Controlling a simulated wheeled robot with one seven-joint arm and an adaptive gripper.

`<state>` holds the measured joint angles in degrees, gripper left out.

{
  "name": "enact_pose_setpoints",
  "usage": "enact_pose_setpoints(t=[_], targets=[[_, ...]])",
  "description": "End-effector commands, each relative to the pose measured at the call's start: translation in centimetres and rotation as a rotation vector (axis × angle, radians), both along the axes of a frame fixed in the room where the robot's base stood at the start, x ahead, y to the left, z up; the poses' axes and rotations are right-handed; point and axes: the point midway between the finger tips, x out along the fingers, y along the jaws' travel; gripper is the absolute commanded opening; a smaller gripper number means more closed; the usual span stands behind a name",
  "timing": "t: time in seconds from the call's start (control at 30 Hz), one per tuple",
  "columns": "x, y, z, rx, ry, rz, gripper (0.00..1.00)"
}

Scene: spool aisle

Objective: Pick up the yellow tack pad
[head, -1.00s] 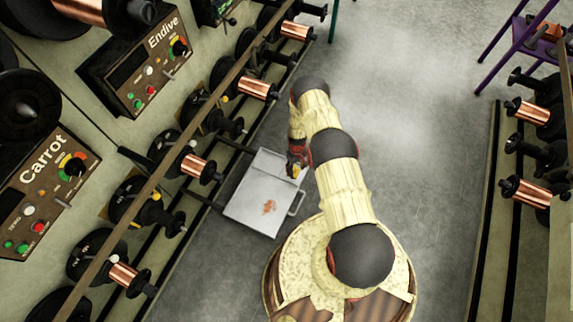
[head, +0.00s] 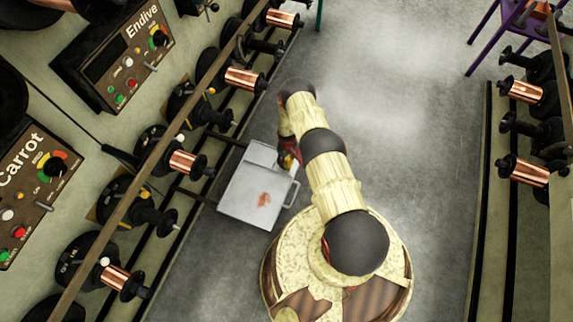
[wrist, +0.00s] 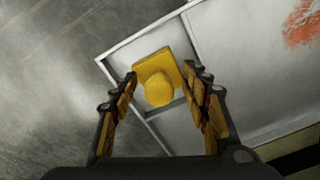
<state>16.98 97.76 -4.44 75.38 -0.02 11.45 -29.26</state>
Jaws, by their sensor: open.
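The yellow tack pad (wrist: 158,80) shows in the wrist view as a square yellow block with a rounded knob facing the camera. It lies in a corner section of the grey metal tray (wrist: 237,75), which also shows in the head view (head: 240,205). My gripper (wrist: 160,82) is open, with one finger on each side of the pad. I cannot tell whether either finger touches it. In the head view my gripper (head: 288,160) is over the tray's upper right side, and my arm largely hides the pad.
An orange-red smear (head: 264,199) marks the tray floor. A rack of copper spools (head: 185,163) runs along the tray's left. Control panels marked Endive (head: 125,55) and Carrot (head: 40,185) stand behind it. A purple stand (head: 505,30) is at upper right. The grey floor (head: 400,130) is clear.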

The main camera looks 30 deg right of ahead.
Motion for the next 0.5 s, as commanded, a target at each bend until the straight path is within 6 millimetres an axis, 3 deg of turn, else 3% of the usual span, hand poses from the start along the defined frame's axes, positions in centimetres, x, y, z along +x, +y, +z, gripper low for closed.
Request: enact_pose_setpoints(t=[0.2,0.5], targets=[[0.21,-0.07,0.18,0.0,-0.003,0.0,0.45],[0.18,-0.05,0.16,-0.001,-0.002,0.0,0.28]])
